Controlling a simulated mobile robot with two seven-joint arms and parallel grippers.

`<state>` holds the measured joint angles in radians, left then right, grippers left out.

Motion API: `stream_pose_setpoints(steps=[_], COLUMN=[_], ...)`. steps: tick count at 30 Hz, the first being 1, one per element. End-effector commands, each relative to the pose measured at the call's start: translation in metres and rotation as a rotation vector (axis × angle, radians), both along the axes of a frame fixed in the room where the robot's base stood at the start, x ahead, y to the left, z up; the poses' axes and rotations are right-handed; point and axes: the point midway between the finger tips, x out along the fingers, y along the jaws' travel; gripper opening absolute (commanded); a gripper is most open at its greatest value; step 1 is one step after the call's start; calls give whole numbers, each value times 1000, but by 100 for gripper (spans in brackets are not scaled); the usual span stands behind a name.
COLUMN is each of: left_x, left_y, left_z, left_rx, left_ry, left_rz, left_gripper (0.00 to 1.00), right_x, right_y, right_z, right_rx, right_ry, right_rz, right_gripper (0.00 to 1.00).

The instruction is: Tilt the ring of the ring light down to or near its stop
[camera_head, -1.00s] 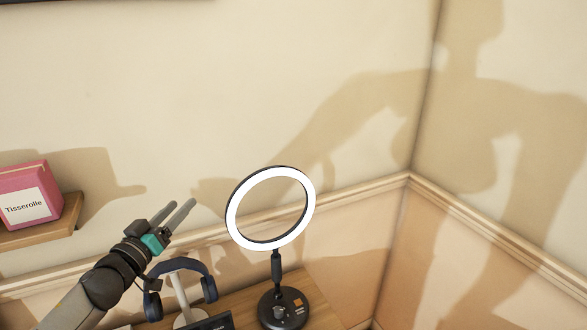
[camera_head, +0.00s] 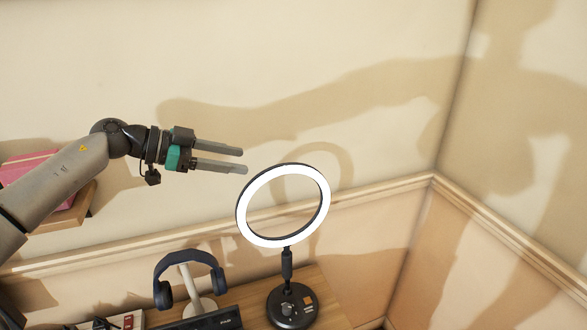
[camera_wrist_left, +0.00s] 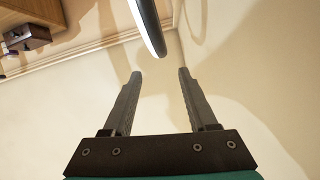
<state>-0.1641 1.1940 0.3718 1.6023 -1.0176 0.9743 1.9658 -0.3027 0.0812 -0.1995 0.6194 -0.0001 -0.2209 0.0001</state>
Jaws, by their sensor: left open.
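The ring light stands on a wooden desk. Its lit white ring (camera_head: 318,222) faces out, with its plane nearly upright and leaning a little, on a short black stem above a round black base (camera_head: 292,306). My left gripper (camera_head: 243,161) is open and empty, just left of the ring's top edge, with its fingers pointing right; it appears apart from the ring in the picture. In the left wrist view the ring's edge (camera_wrist_left: 149,25) shows beyond and between the two open fingers (camera_wrist_left: 161,75). My right gripper is not in view.
Dark blue headphones (camera_head: 190,258) hang on a white stand on the wooden desk (camera_head: 330,308), left of the light. A pink box (camera_head: 28,170) sits on a wall shelf behind my left arm. The wall and corner are close behind the ring.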

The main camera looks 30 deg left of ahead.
Motion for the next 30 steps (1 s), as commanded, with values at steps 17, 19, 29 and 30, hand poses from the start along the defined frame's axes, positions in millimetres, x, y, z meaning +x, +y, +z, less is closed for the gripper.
stream_pose_setpoints(steps=[17, 19, 29, 30], left_x=[41, 47, 80, 84], left_y=[-34, -39, -66, -69], left_z=[-19, -23, -40, -42], left_rx=[-4, -5, -5, -5], left_ry=[-5, -5, -4, -4], left_rz=[1, 0, 0, 0], left_gripper=[58, 58, 58, 58], right_x=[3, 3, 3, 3], right_y=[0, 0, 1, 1], right_z=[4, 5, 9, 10], right_rx=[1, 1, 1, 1], right_ry=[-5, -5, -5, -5], right_rz=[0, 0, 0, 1], right_gripper=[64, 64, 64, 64])
